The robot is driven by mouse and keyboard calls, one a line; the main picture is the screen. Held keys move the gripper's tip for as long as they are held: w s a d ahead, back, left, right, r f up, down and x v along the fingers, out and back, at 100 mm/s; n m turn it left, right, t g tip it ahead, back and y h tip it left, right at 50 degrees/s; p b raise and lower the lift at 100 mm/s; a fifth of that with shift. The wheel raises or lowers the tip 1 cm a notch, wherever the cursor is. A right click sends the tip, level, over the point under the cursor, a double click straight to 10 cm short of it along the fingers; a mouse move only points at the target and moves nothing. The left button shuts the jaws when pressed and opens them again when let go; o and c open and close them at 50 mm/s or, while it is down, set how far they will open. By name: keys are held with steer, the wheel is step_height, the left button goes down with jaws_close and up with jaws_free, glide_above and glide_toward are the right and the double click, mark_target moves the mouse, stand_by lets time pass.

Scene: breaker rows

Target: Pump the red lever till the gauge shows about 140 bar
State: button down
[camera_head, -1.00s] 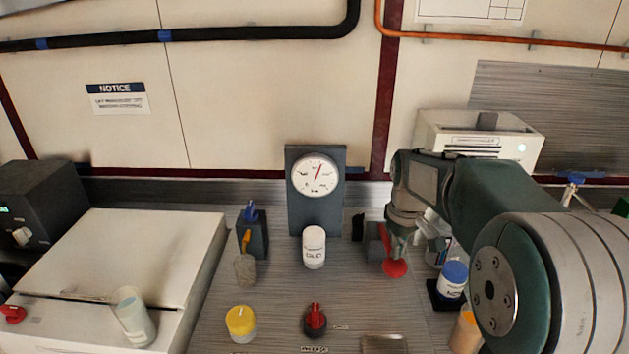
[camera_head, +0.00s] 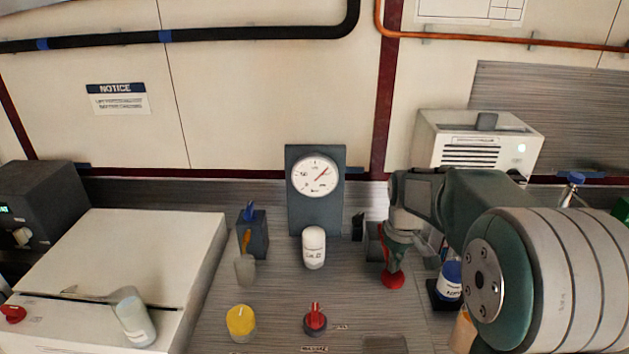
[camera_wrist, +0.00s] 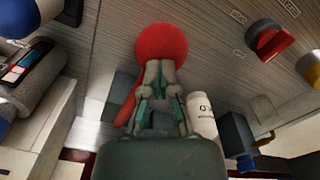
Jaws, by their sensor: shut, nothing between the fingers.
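The red lever has a round red knob (camera_head: 393,282) and a red arm that runs back to a grey block right of the gauge. My gripper (camera_head: 394,264) is shut with nothing between its fingers. Its tips are at the knob, seemingly against its top. In the wrist view, the fingertips (camera_wrist: 160,72) meet the edge of the red knob (camera_wrist: 161,42), and the lever's red arm (camera_wrist: 127,107) shows beside them. The round white gauge (camera_head: 315,176) stands upright on a dark panel. Its red needle points to the upper right. The numbers are too small to read.
A white bottle (camera_head: 314,248) stands before the gauge. A red knob (camera_head: 315,319) and a yellow-topped thing (camera_head: 240,321) sit nearer. A blue-capped bottle (camera_head: 450,279) stands close right of the lever. A cup of tools (camera_head: 252,234) is left of the gauge.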

steer(key=shift+f, duration=1.25)
steer(key=shift+r, duration=4)
step_height(320, 180, up, 5)
